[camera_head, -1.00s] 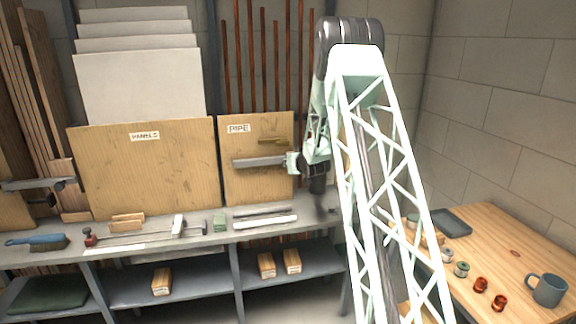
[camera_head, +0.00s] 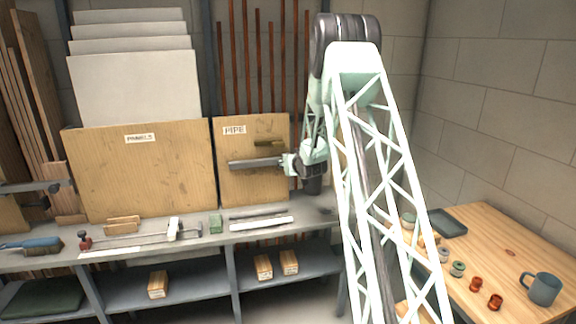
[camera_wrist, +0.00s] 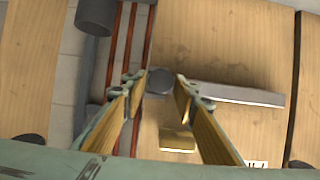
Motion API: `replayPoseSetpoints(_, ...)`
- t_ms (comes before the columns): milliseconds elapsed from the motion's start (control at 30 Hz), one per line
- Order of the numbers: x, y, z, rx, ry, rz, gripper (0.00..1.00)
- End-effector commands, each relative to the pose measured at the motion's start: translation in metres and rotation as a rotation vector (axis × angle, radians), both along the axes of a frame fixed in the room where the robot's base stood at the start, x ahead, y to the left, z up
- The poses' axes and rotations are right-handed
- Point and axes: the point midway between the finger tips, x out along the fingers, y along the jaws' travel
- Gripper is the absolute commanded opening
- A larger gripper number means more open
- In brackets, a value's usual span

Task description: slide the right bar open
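The right bar (camera_head: 255,163) is a grey horizontal bar across the front of the wooden panel labelled PIPE (camera_head: 262,188). In the wrist view the bar (camera_wrist: 240,95) runs right from a round grey knob (camera_wrist: 160,80). My gripper (camera_head: 290,163) is at the bar's right end in the head view. In the wrist view my gripper (camera_wrist: 162,78) is open, its two fingers on either side of the knob. The left finger looks very close to it; contact cannot be told. A brass-coloured handle (camera_head: 270,143) sits above the bar and also shows in the wrist view (camera_wrist: 178,140).
Left of it stands the larger PANELS board (camera_head: 140,180), with another grey bar (camera_head: 35,187) at far left. A shelf (camera_head: 200,243) with tools runs below. Copper pipes (camera_head: 257,60) stand behind. A wooden table (camera_head: 515,250) with a mug (camera_head: 541,289) is at right.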

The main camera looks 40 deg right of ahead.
Motion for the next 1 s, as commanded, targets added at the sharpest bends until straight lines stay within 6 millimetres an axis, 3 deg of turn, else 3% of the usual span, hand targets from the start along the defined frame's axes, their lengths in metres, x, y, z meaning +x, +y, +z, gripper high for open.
replayPoseSetpoints(700, -0.071, 0.026, 0.031, 0.000, 0.001, 0.000, 0.27)
replayPoseSetpoints(1000, -0.090, 0.033, 0.039, 0.000, 0.001, 0.000, 0.27)
